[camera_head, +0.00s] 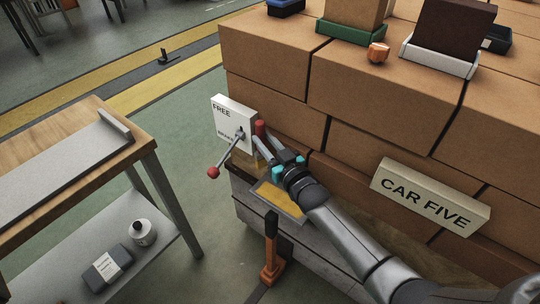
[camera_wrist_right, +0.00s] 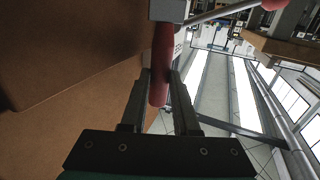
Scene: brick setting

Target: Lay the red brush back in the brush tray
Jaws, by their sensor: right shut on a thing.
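The red brush shows as a red cylinder (camera_head: 260,129) in the head view, standing roughly upright beside the white brake box. In the right wrist view the red brush (camera_wrist_right: 160,70) lies between the two fingers. My right gripper (camera_head: 264,150) is shut on it. What the far end of the brush looks like is unclear; a grey block (camera_wrist_right: 168,10) shows there. A shallow tray with a yellow-orange inside (camera_head: 279,201) sits just below my right wrist, partly hidden by the arm. I cannot tell for sure that it is the brush tray. My left gripper is out of view.
The white brake box (camera_head: 232,119) has a lever ending in a red knob (camera_head: 213,172), close to my right gripper. Stacked bricks (camera_head: 290,60) rise behind. An orange-and-black upright part (camera_head: 271,258) stands below the tray. A wooden-topped table (camera_head: 60,190) is at left, with floor between.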

